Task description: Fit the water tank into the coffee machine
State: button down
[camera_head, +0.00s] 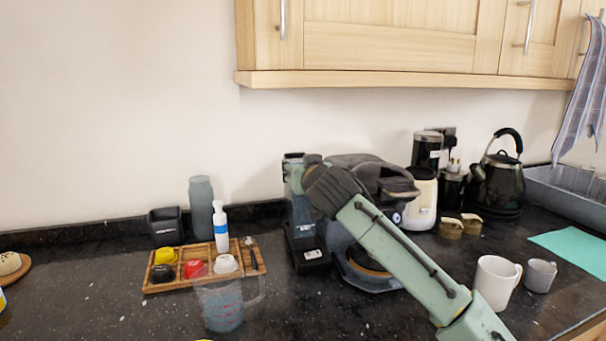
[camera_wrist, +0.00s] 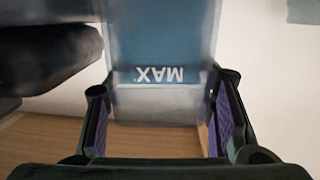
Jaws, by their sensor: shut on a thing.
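The water tank (camera_wrist: 160,45) is a translucent blue-grey box with an upside-down "MAX" mark in the wrist view. My gripper (camera_wrist: 162,115) is shut on it, one purple-padded finger on each side. In the head view my gripper (camera_head: 302,160) is at the upper end of a narrow teal tank (camera_head: 295,181), partly hidden by my wrist. The coffee machine seems to be the dark slim unit whose base (camera_head: 308,256) stands on the counter below the tank. My arm hides part of it. I cannot tell whether the tank touches the machine.
A dark appliance (camera_head: 385,183) stands close on the right, behind my arm. A wooden tray (camera_head: 160,286) with pods and a white bottle lies left; a clear jug (camera_head: 222,305) stands in front. Mugs (camera_head: 495,281) are front right. The wall cabinet (camera_head: 400,45) overhangs the counter.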

jog(key=shift+w+d+f+p, duration=0.1)
jog(key=shift+w+f+p, duration=0.15)
jog(key=shift+f, duration=0.35)
jog(key=shift+w+f+p, duration=0.2)
jog(key=shift+f+p, duration=0.1)
jog(key=shift+f, duration=0.25)
jog(key=shift+w+d+f+p, duration=0.1)
jog(key=shift+w+f+p, duration=0.15)
jog(key=shift+f, duration=0.35)
jog(key=c, duration=1)
grip_release()
jog(key=shift+f, duration=0.25)
jog(key=shift+r, duration=0.1)
jog(key=b+v, duration=0.4)
jog(key=v, duration=0.8)
jog(key=shift+b, duration=0.35)
